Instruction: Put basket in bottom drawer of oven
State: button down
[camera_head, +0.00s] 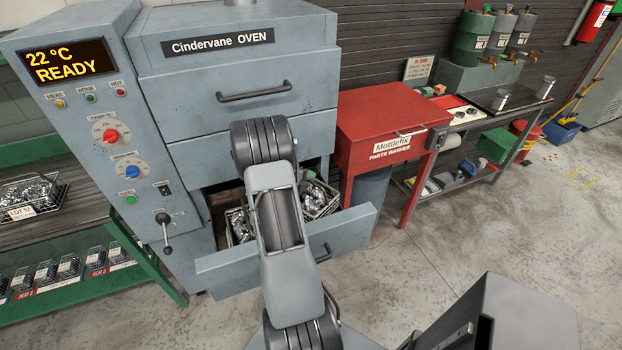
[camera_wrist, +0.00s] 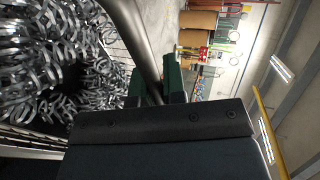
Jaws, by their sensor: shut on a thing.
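The grey oven (camera_head: 235,90) stands at the left, its bottom drawer (camera_head: 345,235) pulled out. Wire basketwork with shiny metal springs shows in the drawer on both sides of my arm, at the right (camera_head: 318,200) and the left. My arm hides the middle, so I cannot tell whether this is one basket or two. In the wrist view, a basket of springs (camera_wrist: 60,60) fills the left side. My gripper (camera_wrist: 157,84) is shut on its grey bar-like handle (camera_wrist: 143,40).
A wire basket labelled LOT 52 (camera_head: 32,198) sits on the green bench at the left, above a shelf of small baskets (camera_head: 70,266). A red parts washer (camera_head: 385,125) stands right of the oven.

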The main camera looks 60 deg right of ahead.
aim_at(313, 193)
jog(key=shift+s+d+f+m+g, duration=0.45)
jog(key=shift+s+f+m+g, duration=0.05)
jog(key=shift+s+f+g, duration=0.1)
notch_tip(313, 193, down, 7)
jog(key=b, duration=0.6)
jog(key=shift+r, duration=0.2)
jog(key=shift+f+b, duration=0.55)
jog(key=shift+f, duration=0.05)
jog(key=c, duration=1.1)
grip_release()
jog(key=shift+f, duration=0.1)
jog(key=shift+a, duration=0.1)
jog(key=v, duration=1.3)
jog(key=shift+a+r, duration=0.25)
jog(key=shift+r, duration=0.2)
jog(key=shift+w, duration=0.1)
